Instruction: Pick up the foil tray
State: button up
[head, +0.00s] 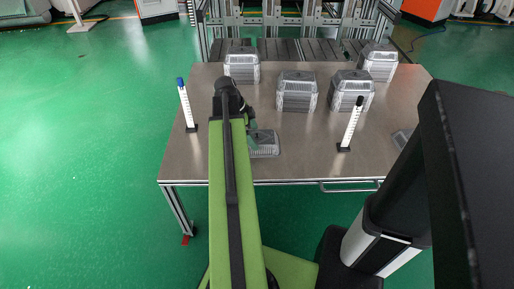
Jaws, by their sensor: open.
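A low silver foil tray (267,149) lies near the front edge of the metal table, left of its middle. My green arm reaches over the table and hides the tray's left part. My gripper (253,136) is at the tray's back left side, low and close to it. It is open, with no tray seen lifted in it. Its fingertips are small and partly hidden, so I cannot tell whether they touch the tray. Another low silver tray (402,137) shows at the right, partly hidden by my dark column.
Several tall stacks of silver trays (297,92) stand along the table's back. A white post with a blue top (185,104) stands at the left, and one with a black top (351,124) at the right.

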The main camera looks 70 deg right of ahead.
aim_at(256, 138)
jog(key=shift+f, duration=0.15)
jog(key=shift+c, duration=0.4)
jog(key=c, duration=1)
jog(key=shift+o, duration=0.2)
jog(key=shift+p, duration=0.3)
jog(key=shift+r, duration=0.3)
jog(key=r+p, duration=0.2)
jog(key=s+r+p, duration=0.1)
jog(key=r+p, duration=0.1)
jog(key=p, duration=0.1)
jog(key=shift+s+a+r, duration=0.1)
jog(key=shift+r, duration=0.3)
jog(key=s+a+r+p, duration=0.1)
jog(key=s+r+p, duration=0.4)
jog(key=s, duration=0.5)
jog(key=shift+s+a+r+p, duration=0.15)
jog(key=shift+s+r+p, duration=0.15)
jog(key=shift+p, duration=0.1)
